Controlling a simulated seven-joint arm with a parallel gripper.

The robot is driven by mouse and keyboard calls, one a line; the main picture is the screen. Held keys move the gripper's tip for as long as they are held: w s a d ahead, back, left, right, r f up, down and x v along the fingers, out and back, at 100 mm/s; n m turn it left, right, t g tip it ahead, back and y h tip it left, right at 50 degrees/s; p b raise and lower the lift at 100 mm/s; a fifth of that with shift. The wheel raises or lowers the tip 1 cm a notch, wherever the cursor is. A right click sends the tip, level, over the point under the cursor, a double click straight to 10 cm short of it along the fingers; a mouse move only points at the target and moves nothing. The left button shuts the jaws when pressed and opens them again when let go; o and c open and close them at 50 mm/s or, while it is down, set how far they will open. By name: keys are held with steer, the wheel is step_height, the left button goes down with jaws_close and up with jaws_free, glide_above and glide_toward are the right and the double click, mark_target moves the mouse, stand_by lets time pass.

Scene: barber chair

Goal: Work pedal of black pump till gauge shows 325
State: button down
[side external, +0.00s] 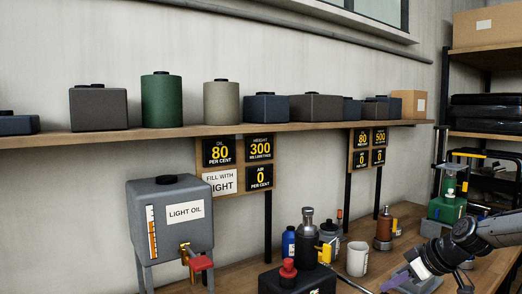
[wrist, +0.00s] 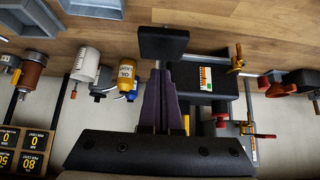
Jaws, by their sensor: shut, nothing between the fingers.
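The black pump (side external: 297,280) stands at the bottom edge of the side view, with a red knob and a dark cylinder behind it. In the wrist view its black body (wrist: 215,92) carries a white and orange level strip. A flat black pedal pad (wrist: 163,42) lies just beyond my fingertips; I cannot tell whether they touch it. My gripper (wrist: 163,72) is shut and empty, its purple fingers together; it also shows at the lower right of the side view (side external: 394,281). The left gauge board (side external: 235,166) reads height 300, oil 80, air 0.
A second board (side external: 368,149) reads 80, 500 and zeros. A grey light oil tank (side external: 170,225) stands at left. A white mug (side external: 357,259), a blue bottle (side external: 288,244) and a brown pump (side external: 384,228) stand on the bench. A green pump (side external: 447,206) is at right.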

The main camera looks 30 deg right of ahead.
steer(key=shift+f, duration=0.1)
stand_by(0.4)
steer(key=shift+f, duration=1.25)
step_height(320, 180, down, 5)
steer(key=shift+s+r, duration=0.1)
steer(key=shift+r, duration=2.7)
steer(key=shift+r, duration=0.15)
